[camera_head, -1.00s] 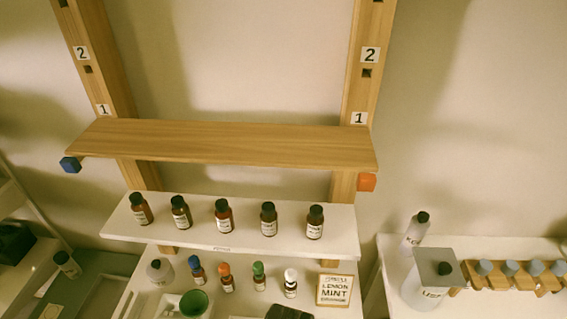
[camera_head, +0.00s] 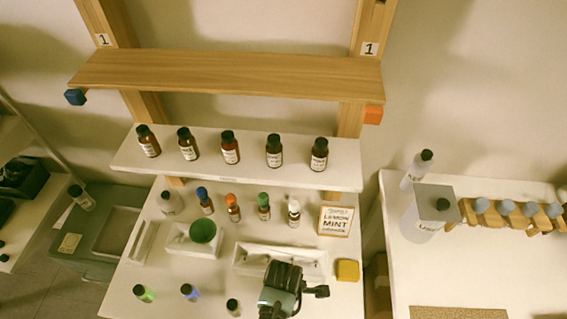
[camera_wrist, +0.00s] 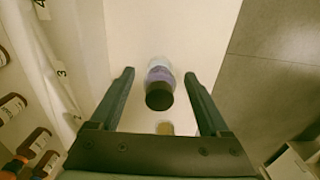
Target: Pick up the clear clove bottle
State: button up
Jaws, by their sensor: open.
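My gripper (camera_wrist: 160,78) is open in the wrist view, with its two dark fingers spread and nothing held. A bottle with a black cap, a purple band and a pale clear end (camera_wrist: 159,72) shows between the fingers, apart from both. I cannot read its label, so I cannot confirm that it is clove. In the head view my gripper (camera_head: 280,300) is above the front of the white table (camera_head: 150,275). A black-capped bottle (camera_head: 233,307) stands to its left there, partly cut by the frame edge; I cannot tell if it is the same one.
Amber bottles (camera_head: 229,149) line the white shelf, with several colour-capped bottles (camera_head: 234,209) below. A white tray (camera_head: 245,264) lies behind my gripper, and a yellow block (camera_head: 347,270) is to its right.

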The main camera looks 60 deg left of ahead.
jog(key=shift+f, duration=0.7)
jog(key=shift+c, duration=0.2)
grip_shut()
